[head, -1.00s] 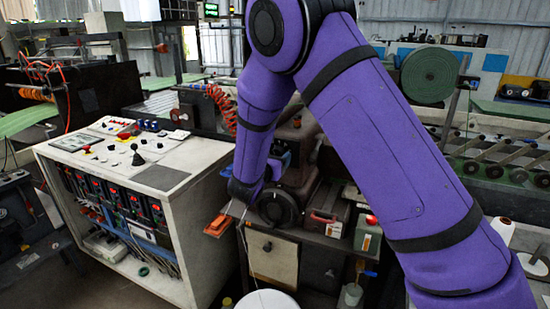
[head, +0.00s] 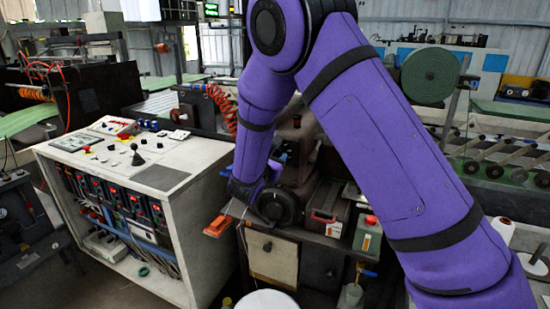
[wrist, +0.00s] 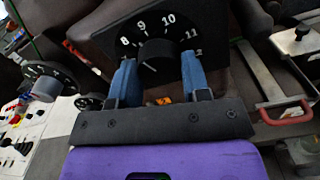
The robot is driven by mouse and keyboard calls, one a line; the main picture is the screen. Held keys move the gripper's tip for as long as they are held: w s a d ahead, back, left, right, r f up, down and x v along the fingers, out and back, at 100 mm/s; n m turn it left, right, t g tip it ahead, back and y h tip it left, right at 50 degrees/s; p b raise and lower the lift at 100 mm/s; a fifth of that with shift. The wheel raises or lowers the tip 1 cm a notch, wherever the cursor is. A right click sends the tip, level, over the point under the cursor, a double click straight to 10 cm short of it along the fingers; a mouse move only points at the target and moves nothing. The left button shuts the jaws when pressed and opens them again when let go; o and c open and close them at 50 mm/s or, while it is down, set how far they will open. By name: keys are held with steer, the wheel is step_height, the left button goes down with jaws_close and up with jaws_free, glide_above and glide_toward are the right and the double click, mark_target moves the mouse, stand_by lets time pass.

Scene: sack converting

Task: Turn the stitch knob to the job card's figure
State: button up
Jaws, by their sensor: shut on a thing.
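The stitch knob (wrist: 157,52) is a dark round knob on a black dial plate (wrist: 120,37) in the wrist view. White figures 8, 9, 10 and 11 show around its upper side. A short pale line shows low on the knob's face; I cannot tell for sure whether it is the pointer. My gripper (wrist: 158,72) has its blue fingers on both sides of the knob and is shut on it. In the head view my arm hides the knob and the fingers. I cannot make out a job card in either view.
In the wrist view another dial with a knob (wrist: 46,88) stands at left, and a red-handled part (wrist: 288,115) lies at right. In the head view a white control console (head: 205,190) stands left of my wrist, and a toolbox (head: 327,208) sits on the bench to its right.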

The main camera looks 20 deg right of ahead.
steer(key=m, duration=1.1)
steer(key=shift+m, duration=0.3)
stand_by(0.4)
steer(key=o, duration=0.9)
steer(key=shift+a, duration=0.1)
steer(key=v, duration=1)
steer(key=shift+s+a, duration=0.25)
